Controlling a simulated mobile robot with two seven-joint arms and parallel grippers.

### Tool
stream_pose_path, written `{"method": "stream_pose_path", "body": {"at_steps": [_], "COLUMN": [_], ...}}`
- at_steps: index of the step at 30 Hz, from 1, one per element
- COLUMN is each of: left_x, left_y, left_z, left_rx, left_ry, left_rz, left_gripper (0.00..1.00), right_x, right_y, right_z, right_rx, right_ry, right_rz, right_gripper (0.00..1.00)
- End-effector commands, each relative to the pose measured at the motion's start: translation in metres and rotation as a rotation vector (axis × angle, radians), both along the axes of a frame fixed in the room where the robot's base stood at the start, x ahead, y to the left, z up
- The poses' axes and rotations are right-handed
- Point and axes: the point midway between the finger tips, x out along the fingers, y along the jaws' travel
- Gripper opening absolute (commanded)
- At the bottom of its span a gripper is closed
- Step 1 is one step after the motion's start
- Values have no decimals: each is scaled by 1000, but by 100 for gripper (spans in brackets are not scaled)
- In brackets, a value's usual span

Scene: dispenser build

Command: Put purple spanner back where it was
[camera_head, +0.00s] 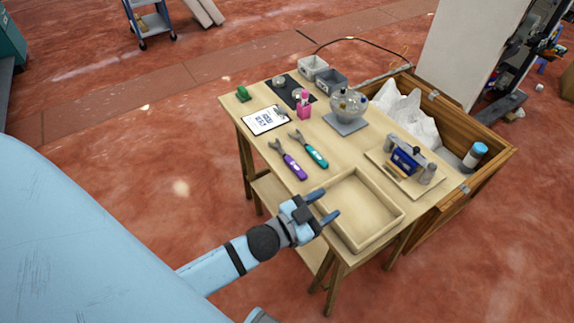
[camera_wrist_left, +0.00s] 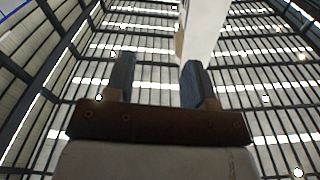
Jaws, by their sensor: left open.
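The purple spanner (camera_head: 291,164) lies on the wooden table in the head view, left of a teal spanner (camera_head: 313,153) and roughly alongside it. Its grey open jaw points to the back left. My left gripper (camera_head: 327,206) is open and empty, at the near left edge of the wooden tray and apart from both spanners. In the left wrist view its two dark fingers (camera_wrist_left: 160,83) stand wide apart with nothing between them, against the ceiling. My right gripper is not in view.
The empty wooden tray (camera_head: 391,215) takes the table's near end. A wooden crate (camera_head: 488,160) with white sacks adjoins the right side.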

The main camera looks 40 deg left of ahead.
Motion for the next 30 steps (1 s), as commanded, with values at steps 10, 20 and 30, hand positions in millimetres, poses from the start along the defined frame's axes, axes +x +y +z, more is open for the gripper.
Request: {"method": "stream_pose_path", "body": {"at_steps": [10, 20, 30], "left_x": [-111, -117, -119], "left_y": [21, 20, 25], "left_z": [-111, -114, -31], "left_rx": [-49, -49, -24], "left_ry": [683, 712, 689], "left_rz": [188, 184, 184], "left_gripper": [50, 50, 50], "right_x": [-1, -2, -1], "right_y": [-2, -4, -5], "right_z": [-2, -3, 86], "right_rx": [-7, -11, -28], "right_ry": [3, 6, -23], "right_rz": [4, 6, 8], "right_gripper": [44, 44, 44]}}
